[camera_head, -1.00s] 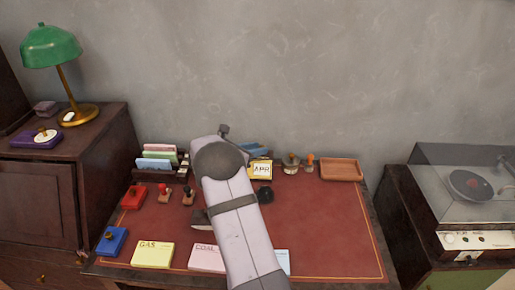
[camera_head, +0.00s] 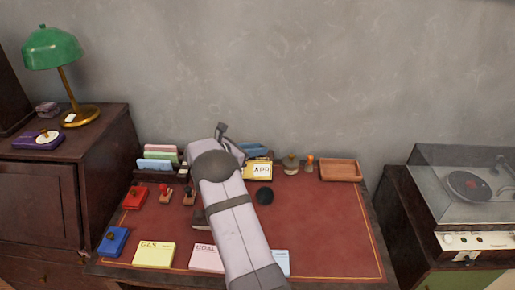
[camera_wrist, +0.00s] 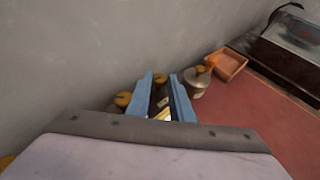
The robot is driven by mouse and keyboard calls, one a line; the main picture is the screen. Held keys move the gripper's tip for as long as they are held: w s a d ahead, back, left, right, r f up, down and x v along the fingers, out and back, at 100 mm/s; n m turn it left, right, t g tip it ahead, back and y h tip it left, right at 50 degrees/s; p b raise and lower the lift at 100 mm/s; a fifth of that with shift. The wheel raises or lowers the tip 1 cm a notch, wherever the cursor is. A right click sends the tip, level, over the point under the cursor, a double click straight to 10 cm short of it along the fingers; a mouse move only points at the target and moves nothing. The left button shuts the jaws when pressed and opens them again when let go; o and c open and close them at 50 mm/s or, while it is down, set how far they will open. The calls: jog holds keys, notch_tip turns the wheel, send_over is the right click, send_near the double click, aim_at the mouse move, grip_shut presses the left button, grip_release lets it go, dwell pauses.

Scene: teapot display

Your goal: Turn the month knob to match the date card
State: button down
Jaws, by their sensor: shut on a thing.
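A small yellow-framed calendar (camera_head: 250,173) stands at the back of the desk, partly hidden by my arm. Its white face (camera_head: 262,170) seems to read APR. I cannot make out a separate date card. My gripper (camera_wrist: 160,77) has two blue fingers pointing toward the back wall. A round brass knob (camera_wrist: 160,80) shows between the fingertips, and they are shut on it. A second brass knob (camera_wrist: 123,100) sits just left of the fingers.
A lidded pot (camera_head: 291,164) and an empty wooden tray (camera_head: 341,170) stand right of the calendar. A black round thing (camera_head: 264,196) lies in front. Card holder (camera_head: 158,163), stamps and note pads are at left and front. The desk's right half is clear.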

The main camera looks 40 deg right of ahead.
jog(key=shift+w+d+r+m+g, duration=0.15)
jog(key=shift+w+m+g, duration=0.1)
jog(key=shift+m+g, duration=0.35)
jog(key=shift+g, duration=0.4)
jog(key=c, duration=1.9)
grip_release()
jog(key=shift+a, duration=0.2)
jog(key=shift+b+v, duration=0.5)
jog(key=shift+v, duration=3.1)
jog(key=shift+o, duration=0.7)
